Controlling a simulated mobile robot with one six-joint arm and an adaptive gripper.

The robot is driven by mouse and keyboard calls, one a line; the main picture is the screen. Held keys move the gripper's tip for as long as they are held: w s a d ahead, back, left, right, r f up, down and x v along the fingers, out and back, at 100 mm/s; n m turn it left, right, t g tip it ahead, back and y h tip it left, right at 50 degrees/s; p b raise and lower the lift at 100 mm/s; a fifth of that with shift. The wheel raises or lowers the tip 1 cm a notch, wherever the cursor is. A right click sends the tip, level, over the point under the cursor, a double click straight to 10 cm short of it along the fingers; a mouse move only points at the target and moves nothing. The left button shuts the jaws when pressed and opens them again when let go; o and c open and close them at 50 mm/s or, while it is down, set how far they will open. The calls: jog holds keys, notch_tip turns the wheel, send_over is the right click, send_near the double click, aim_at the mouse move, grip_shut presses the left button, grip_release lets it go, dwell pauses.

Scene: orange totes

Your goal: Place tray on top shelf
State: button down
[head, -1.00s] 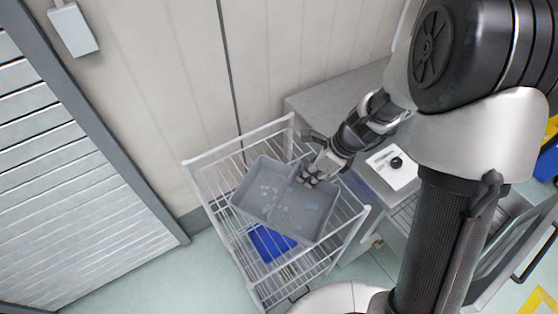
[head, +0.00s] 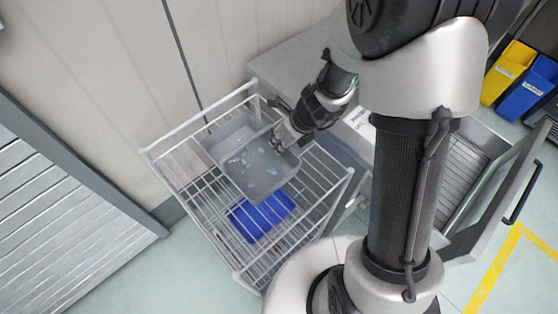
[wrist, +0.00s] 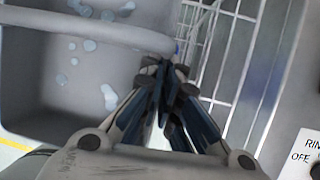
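The grey tray (head: 268,178) has a raised divider and small pale blue pieces scattered inside. It is at the top of a white wire rack (head: 335,190), towards the rack's back; I cannot tell whether it rests on the wires or hangs just above them. My gripper (head: 280,143) is at the tray's right edge, by the end of the divider. In the wrist view my fingers (wrist: 168,82) are brought together at the rim of the tray (wrist: 40,90). The exact contact is partly hidden by the fingertips.
A blue bin (head: 262,215) sits lower in the rack. A grey cabinet (head: 300,62) stands right behind the rack, with an open door (head: 500,190) at right. Yellow (head: 508,72) and blue (head: 528,90) bins stand far right. The rack's front wires are bare.

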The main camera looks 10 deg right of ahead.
jog(key=shift+f+b, duration=1.7)
jog(key=shift+f, duration=1.1)
jog(key=shift+r, duration=0.1)
jog(key=c, duration=2.3)
grip_release()
jog(key=o, duration=0.5)
